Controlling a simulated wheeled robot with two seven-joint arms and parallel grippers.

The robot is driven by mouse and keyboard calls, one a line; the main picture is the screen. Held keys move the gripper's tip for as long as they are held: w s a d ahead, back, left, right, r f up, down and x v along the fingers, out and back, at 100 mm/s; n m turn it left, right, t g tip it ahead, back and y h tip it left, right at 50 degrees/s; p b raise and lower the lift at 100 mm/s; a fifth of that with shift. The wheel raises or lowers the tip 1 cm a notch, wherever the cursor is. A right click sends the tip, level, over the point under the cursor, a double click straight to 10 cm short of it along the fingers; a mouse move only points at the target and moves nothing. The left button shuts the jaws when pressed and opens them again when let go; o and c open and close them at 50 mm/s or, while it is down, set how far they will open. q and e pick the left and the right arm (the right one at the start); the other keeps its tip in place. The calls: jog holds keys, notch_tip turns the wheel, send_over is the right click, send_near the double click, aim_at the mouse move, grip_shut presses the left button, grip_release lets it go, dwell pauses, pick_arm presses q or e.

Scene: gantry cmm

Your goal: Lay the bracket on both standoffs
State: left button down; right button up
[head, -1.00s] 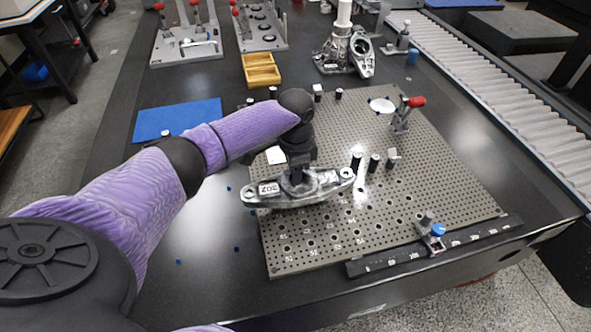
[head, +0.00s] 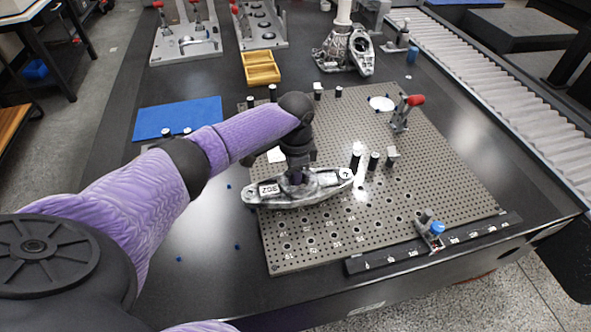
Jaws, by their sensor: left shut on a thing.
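The bracket (head: 325,184) is a silver, elongated metal casting with a hole at each end and a marked white label on its left part. My left gripper (head: 296,179) points down and is shut on the middle of the bracket, above the left part of the perforated plate (head: 430,165). I cannot tell the gap beneath it. Dark standoffs (head: 374,161) stand on the plate right of the bracket, with another (head: 357,155) near its right end. More dark posts (head: 272,93) stand along the plate's far edge. Which two are the task's standoffs I cannot tell. My right gripper is not in view.
A red-handled toggle clamp (head: 402,113) stands on the plate's right side. A ruler bar with a blue knob (head: 437,228) lies along the near edge. A blue mat (head: 178,117), yellow tray (head: 261,68) and another casting (head: 345,48) lie farther back. The plate's front right is clear.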

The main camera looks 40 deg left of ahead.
pick_arm(q)
jog(key=c, duration=0.6)
grip_release()
jog(key=shift+o, duration=0.6)
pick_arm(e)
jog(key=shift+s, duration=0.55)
pick_arm(q)
jog(key=shift+r, duration=0.3)
notch_tip(320, 180, up, 7)
jog(key=p, duration=0.3)
jog(key=shift+f+p, duration=0.1)
jog(key=shift+p, duration=0.3)
notch_tip(320, 180, up, 3)
jog(key=shift+f+p, duration=0.2)
jog(key=shift+p, duration=0.3)
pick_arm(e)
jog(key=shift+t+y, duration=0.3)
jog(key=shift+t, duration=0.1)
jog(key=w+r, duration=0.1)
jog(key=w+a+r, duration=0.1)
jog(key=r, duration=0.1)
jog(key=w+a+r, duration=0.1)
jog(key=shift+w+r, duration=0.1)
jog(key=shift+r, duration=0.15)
